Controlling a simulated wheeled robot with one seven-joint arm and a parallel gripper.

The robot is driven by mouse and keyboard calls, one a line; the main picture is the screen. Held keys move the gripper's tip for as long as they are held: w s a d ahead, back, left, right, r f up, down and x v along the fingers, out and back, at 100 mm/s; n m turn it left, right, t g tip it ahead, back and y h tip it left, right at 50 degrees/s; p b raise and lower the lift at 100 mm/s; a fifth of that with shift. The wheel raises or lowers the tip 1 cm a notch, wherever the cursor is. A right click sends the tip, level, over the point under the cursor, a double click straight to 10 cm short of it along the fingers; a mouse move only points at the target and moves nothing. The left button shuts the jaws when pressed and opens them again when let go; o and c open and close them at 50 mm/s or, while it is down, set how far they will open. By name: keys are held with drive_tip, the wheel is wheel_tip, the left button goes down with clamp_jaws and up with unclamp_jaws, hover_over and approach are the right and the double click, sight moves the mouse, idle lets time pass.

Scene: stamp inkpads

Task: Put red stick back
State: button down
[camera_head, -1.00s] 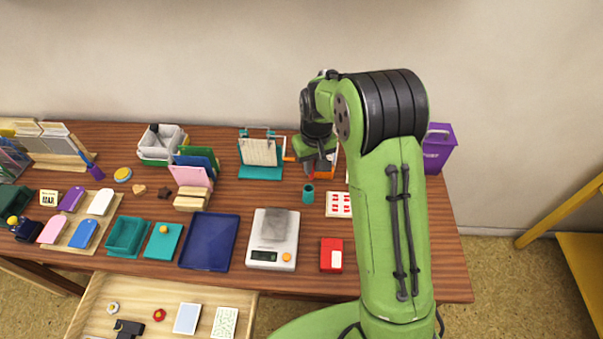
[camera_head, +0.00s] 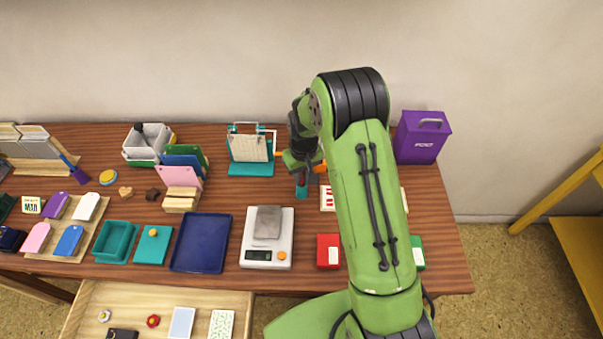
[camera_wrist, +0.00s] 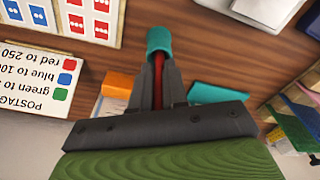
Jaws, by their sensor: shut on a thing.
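The red stick (camera_wrist: 158,80) is between the fingers of my gripper (camera_wrist: 157,65) in the wrist view, and its far end points at a small teal cup (camera_wrist: 160,39). In the head view my gripper (camera_head: 301,168) is just above the teal cup (camera_head: 301,193), and a little of the red stick (camera_head: 301,180) shows between them. The stick's lower end meets the cup's outline; I cannot tell how far inside the cup it is. My gripper is shut on the stick.
A teal-based calendar stand (camera_head: 250,168) is left of my gripper. An orange item (camera_head: 319,167) is close on its right. A card with red marks (camera_head: 327,198), a scale (camera_head: 267,240) and a red box (camera_head: 328,250) lie nearer. A purple bin (camera_head: 422,140) stands right.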

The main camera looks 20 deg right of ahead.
drive_tip(key=shift+f+b, duration=0.5)
drive_tip(key=shift+f, duration=0.15)
drive_tip(key=c, duration=1.1)
unclamp_jaws()
drive_tip(key=shift+c, duration=0.2)
drive_tip(key=shift+r, duration=0.1)
wheel_tip(320, 180, up, 14)
drive_tip(key=s+f+p, duration=0.1)
drive_tip(key=p, duration=0.2)
drive_tip(key=s+r+t, duration=0.2)
drive_tip(key=s+r, duration=0.9)
drive_tip(key=r, duration=0.2)
drive_tip(key=s+r+m+t, duration=0.1)
drive_tip(key=s+r+t, duration=0.1)
drive_tip(key=s, duration=1.4)
drive_tip(key=shift+s+r+m+t, duration=0.2)
drive_tip(key=shift+r+m+t, duration=0.1)
drive_tip(key=shift+m, duration=0.1)
